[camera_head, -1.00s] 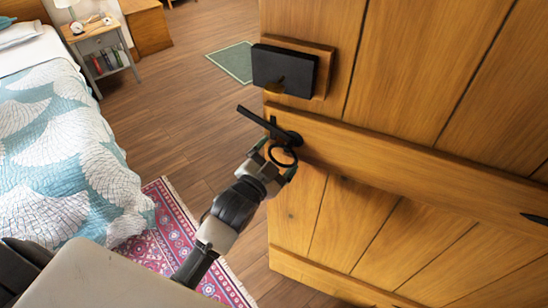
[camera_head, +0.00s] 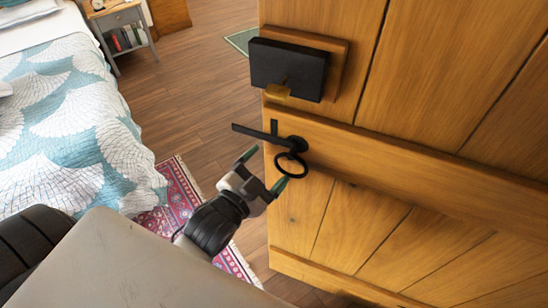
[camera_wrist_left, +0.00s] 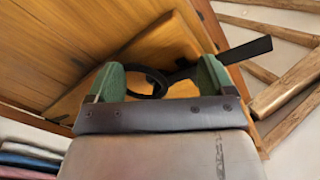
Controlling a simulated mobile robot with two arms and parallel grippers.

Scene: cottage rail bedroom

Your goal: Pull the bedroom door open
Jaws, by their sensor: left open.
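The bedroom door (camera_head: 400,130) is wooden planks with cross boards and stands ajar, its free edge at the left. It carries a black lever and ring handle (camera_head: 291,165) and a black lock box (camera_head: 288,68) above. My left gripper (camera_head: 263,171) is open just left of and below the ring, with its green-tipped fingers apart and nothing held. In the left wrist view the black handle (camera_wrist_left: 152,84) shows beyond and between the open fingers (camera_wrist_left: 157,82). I cannot tell if a finger touches the ring. My right gripper is not in view.
A bed (camera_head: 70,125) with a teal and white quilt stands at the left. A pink rug (camera_head: 180,200) lies beside it. A grey nightstand (camera_head: 123,28) and green mat (camera_head: 240,40) are farther back. Bare wooden floor lies between bed and door.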

